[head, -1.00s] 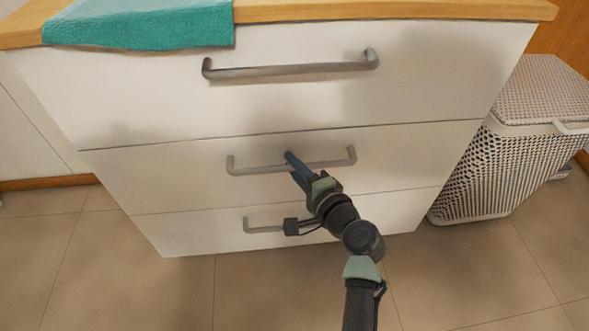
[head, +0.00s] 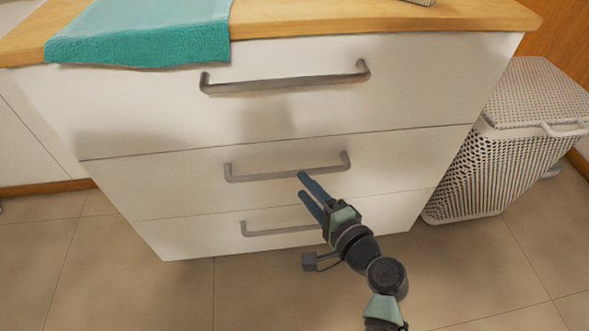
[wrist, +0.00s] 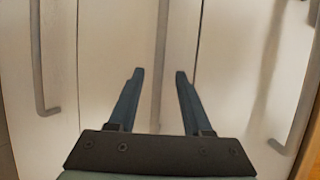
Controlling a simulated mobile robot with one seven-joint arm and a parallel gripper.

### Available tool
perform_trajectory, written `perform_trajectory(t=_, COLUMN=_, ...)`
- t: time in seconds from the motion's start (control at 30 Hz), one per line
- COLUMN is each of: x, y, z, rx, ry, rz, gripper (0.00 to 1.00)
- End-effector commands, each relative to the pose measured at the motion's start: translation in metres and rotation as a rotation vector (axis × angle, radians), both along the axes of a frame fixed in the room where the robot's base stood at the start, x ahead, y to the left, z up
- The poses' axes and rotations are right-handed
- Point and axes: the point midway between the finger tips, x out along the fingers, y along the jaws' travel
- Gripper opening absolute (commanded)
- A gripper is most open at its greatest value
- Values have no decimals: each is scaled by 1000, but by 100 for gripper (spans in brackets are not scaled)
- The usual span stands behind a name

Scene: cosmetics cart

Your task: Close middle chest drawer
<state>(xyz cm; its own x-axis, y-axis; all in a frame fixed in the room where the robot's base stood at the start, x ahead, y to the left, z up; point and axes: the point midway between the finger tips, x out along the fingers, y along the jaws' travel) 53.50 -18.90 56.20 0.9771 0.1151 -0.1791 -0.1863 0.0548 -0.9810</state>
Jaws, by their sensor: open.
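The white chest has three drawer fronts. The middle drawer (head: 400,163) looks flush with the fronts above and below, with thin seams between them. Its grey bar handle (head: 262,177) runs across the front, and it also shows in the wrist view (wrist: 161,45), running between my fingers. My gripper (head: 302,184) is open and empty, just in front of the middle drawer, right of its handle's centre. In the wrist view, the fingertips (wrist: 159,73) stand on either side of the handle and do not hold it. Whether a tip touches the front cannot be told.
The top drawer (head: 430,75) and bottom drawer (head: 190,238) look shut, each with a bar handle. A teal towel (head: 140,35) hangs over the wooden top's edge. A white woven hamper (head: 480,170) stands at the right. The tiled floor in front is clear.

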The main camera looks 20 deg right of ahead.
Motion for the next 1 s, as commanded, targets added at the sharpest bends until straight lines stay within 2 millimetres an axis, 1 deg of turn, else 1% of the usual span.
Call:
perform_trajectory(t=0.03, x=-12, y=-1, z=5, rx=-1, ry=3, rz=-2, gripper=50)
perform_trajectory(t=0.1, x=-26, y=-3, z=7, rx=0, ry=2, rz=-2, gripper=50)
perform_trajectory(t=0.2, x=-41, y=-5, z=9, rx=0, ry=1, rz=-2, gripper=50)
perform_trajectory(t=0.33, x=-53, y=-6, z=11, rx=-1, ry=1, rz=0, gripper=50)
perform_trajectory(t=0.53, x=-57, y=-7, z=11, rx=-2, ry=-1, rz=0, gripper=50)
perform_trajectory(t=0.93, x=-56, y=-7, z=11, rx=-2, ry=0, rz=0, gripper=50)
perform_trajectory(t=1.0, x=-53, y=-3, z=14, rx=-22, ry=0, rz=12, gripper=50)
